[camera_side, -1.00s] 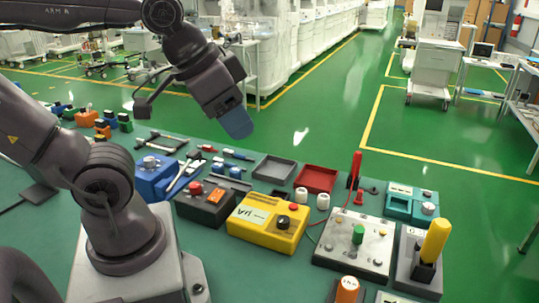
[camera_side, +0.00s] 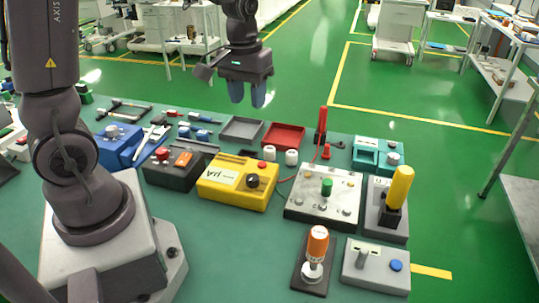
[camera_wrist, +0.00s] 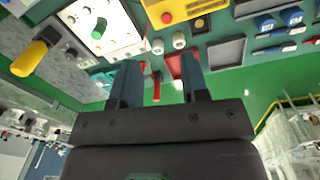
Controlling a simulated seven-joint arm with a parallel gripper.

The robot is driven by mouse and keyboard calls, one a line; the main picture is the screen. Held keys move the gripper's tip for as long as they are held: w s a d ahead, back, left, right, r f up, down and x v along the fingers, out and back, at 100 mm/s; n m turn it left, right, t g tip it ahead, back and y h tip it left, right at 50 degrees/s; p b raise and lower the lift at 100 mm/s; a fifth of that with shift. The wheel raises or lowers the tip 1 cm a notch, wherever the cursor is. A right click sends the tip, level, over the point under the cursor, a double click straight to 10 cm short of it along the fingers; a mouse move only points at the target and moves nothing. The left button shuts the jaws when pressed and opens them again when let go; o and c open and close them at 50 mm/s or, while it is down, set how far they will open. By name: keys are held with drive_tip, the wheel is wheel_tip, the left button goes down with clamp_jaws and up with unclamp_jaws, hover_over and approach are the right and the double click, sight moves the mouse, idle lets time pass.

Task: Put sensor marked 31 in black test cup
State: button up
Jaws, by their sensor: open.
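My gripper (camera_side: 248,94) is open and empty, fingers down, high above the far edge of the bench. Its two blue fingers (camera_wrist: 160,82) stand apart in the wrist view, with nothing between their tips. No mark 31 is legible, so I cannot tell which thing is the sensor. I cannot surely pick out the black test cup. A small dark object (camera_side: 248,153) lies beside two white cylinders (camera_side: 291,157), behind the yellow meter.
The yellow meter (camera_side: 225,196), a white panel with a green knob (camera_side: 327,187) and a yellow handle (camera_side: 400,187) fill the middle and right. A grey tray (camera_side: 241,127) and a red tray (camera_side: 283,135) lie behind. A red upright handle (camera_side: 323,121) stands nearby. The front-middle bench is clear.

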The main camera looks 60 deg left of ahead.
sight(270, 148)
drive_tip(key=w+a+f+n, duration=1)
drive_tip(key=f+n, duration=0.1)
drive_tip(key=f, duration=1.2)
drive_tip(key=shift+s+d+f, duration=0.1)
drive_tip(key=shift+d+f, duration=0.1)
drive_tip(key=shift+d, duration=0.15)
drive_tip(key=c, duration=0.6)
drive_tip(key=shift+c, duration=0.2)
drive_tip(key=shift+r, duration=0.15)
